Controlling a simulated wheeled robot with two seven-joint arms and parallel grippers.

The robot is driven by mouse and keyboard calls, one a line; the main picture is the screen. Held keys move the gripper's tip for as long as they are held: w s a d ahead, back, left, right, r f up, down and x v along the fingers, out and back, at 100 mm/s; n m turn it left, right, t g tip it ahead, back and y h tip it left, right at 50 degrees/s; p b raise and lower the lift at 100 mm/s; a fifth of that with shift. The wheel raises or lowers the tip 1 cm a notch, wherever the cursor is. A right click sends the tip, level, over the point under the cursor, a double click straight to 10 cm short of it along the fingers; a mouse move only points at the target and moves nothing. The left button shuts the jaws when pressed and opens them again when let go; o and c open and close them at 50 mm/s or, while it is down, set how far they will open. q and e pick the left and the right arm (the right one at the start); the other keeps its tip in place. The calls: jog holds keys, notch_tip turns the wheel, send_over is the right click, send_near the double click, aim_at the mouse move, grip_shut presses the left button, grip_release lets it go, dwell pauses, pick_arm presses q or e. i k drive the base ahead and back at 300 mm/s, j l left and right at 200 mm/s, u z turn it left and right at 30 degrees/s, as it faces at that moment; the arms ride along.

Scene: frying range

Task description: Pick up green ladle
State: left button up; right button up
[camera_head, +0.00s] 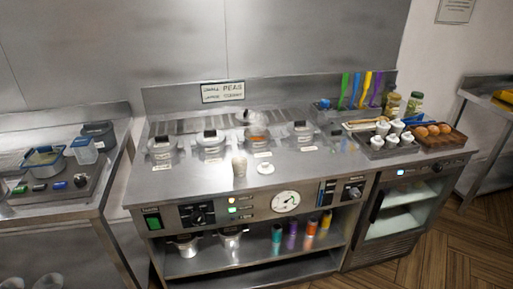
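A purple one (377,90) is at the right end of this row. The lower parts of the utensils are too small to make out, and I cannot tell whether they hang or stand in a holder. Neither of my grippers shows in the head view, and nothing visible touches the ladle.
Lidded pots (213,145) line the range's back. A pale shaker (240,164) stands forward of them. White cups (382,129), a wooden tray of brown round items (448,141) and jars (414,102) are at the right. The counter's front strip (190,185) is clear.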

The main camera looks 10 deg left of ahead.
aim_at(345, 75)
jog(key=i+l+u, duration=0.5)
jog(key=i+l, duration=0.3)
jog(key=i+l+u, duration=0.25)
jog(key=i+l, duration=0.15)
jog(key=i+l+u, duration=0.2)
jog(key=l, duration=0.45)
jog(key=i, duration=0.1)
